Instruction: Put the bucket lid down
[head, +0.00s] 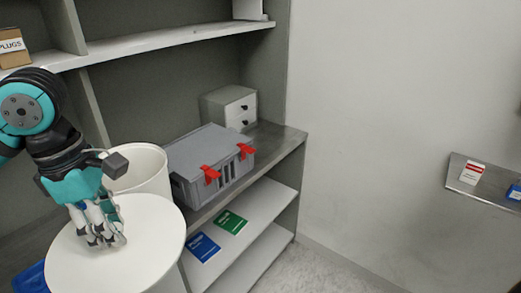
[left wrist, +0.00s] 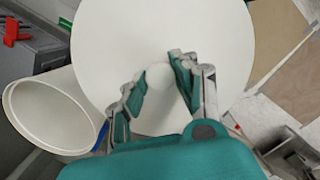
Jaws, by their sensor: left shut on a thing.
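The bucket lid is a round white disc (head: 155,245) in the lower left of the head view; it fills the upper middle of the left wrist view (left wrist: 220,40). My left gripper (head: 106,238) is shut on the lid's small round knob (left wrist: 159,76), with its fingers on both sides of it. The open white bucket (head: 150,160) stands just behind the lid, its rim partly hidden by my arm. The bucket also shows at the left of the left wrist view (left wrist: 52,112). Whether the lid's underside touches anything is hidden. My right gripper is not identifiable.
A grey toolbox with red latches (head: 206,170) stands right of the bucket on the shelf. A small drawer unit (head: 230,106) is behind it. Blue (head: 203,247) and green (head: 230,221) booklets lie on the lower shelf. The counter's right end (head: 275,145) has some bare surface.

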